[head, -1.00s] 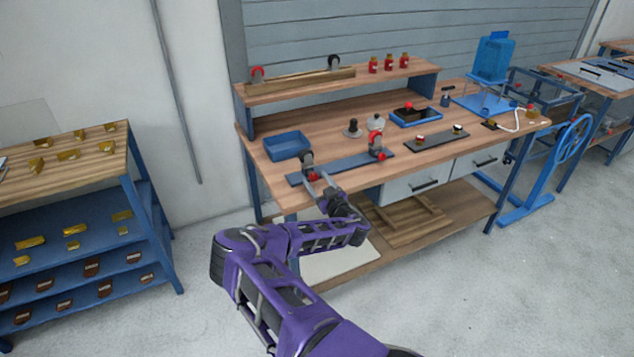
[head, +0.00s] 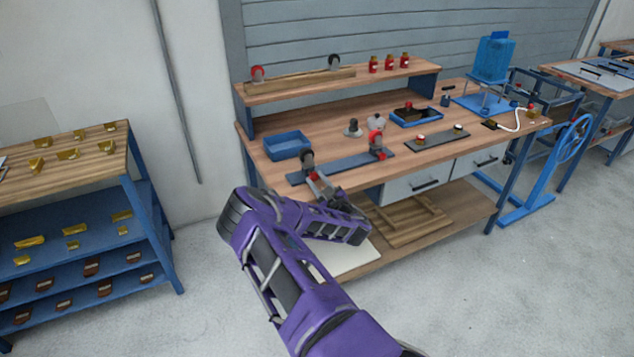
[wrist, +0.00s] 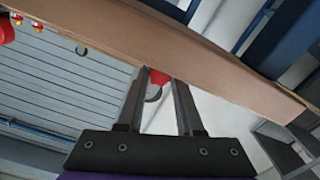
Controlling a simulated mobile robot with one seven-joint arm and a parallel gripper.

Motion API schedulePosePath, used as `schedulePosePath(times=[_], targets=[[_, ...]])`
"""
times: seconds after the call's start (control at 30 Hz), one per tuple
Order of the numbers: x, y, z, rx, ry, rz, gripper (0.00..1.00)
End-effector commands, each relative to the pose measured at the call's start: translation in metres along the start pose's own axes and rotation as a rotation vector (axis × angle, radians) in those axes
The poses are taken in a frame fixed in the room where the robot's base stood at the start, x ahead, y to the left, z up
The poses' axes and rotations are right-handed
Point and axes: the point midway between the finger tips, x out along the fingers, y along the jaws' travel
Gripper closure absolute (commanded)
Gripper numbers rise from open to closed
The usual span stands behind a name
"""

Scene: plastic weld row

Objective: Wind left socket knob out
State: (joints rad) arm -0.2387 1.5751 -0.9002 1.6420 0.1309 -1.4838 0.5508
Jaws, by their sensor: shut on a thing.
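A long blue rail (head: 345,167) lies along the front of the bench and carries two dark grey sockets. The left socket (head: 307,160) has a red knob (head: 313,175) low on its front side. My gripper (head: 319,182) is at this knob, reaching it from the front. In the wrist view my gripper (wrist: 158,76) has its fingers on either side of the red knob (wrist: 157,76), shut on it. The fingers hide much of the knob, and its turn angle cannot be told. The right socket (head: 377,146) shows red and stands apart.
The bench top edge (wrist: 190,55) crosses the wrist view close behind the fingertips. A blue bin (head: 287,145) stands behind the left socket. A black strip with buttons (head: 437,138) lies right of the rail. Open floor lies in front of the bench.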

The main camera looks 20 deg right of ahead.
Motion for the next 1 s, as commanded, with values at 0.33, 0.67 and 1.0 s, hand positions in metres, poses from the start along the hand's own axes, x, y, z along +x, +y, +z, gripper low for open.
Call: schedulePosePath(times=[0.33,0.67,1.0], targets=[[-0.0016,-0.0006,0.0038,-0.239,-0.005,0.0,1.0],[-0.0017,-0.0005,0.003,-0.25,-0.006,-0.001,1.0],[-0.0006,-0.0012,0.0013,-0.249,-0.002,-0.002,0.34]])
